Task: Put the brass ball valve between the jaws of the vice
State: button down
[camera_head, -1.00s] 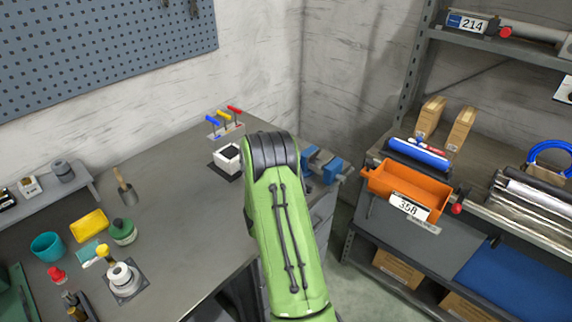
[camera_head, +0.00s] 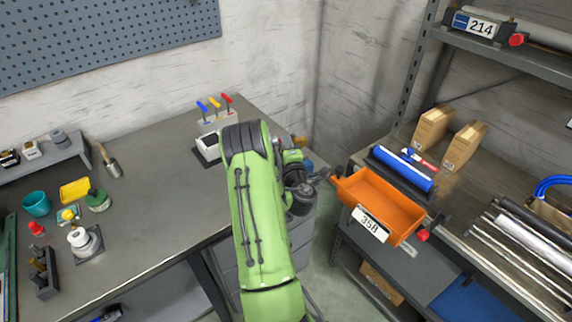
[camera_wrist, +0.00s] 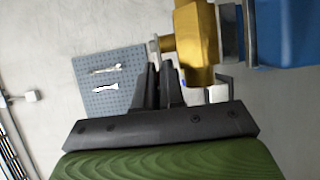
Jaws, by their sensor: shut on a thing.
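The brass ball valve (camera_wrist: 197,38) shows at the top middle of the wrist view, partly cut off by the frame edge. My gripper (camera_wrist: 163,70) is shut on the valve, its two dark fingers close together at the valve's left side. The blue vice (camera_wrist: 287,32) is at the top right, with a grey jaw plate (camera_wrist: 231,35) right beside the brass body. I cannot tell whether the valve is between both jaws. In the head view, a bit of the vice (camera_head: 308,166) and a brass spot show behind my arm, which hides my fingers.
An orange bin (camera_head: 380,199) stands on the shelf unit right of the vice. A rack of coloured-handled tools (camera_head: 217,115) and a white-topped block (camera_head: 208,148) are left of my arm. Cups and small parts lie at the bench's left; its middle is clear.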

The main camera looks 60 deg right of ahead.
notch_tip(320, 180, down, 5)
jog(key=shift+s+d+b, duration=0.15)
jog(key=shift+b, duration=0.9)
jog(key=shift+f, duration=0.2)
jog(key=c, duration=1.5)
grip_release()
jog(key=shift+r, duration=0.1)
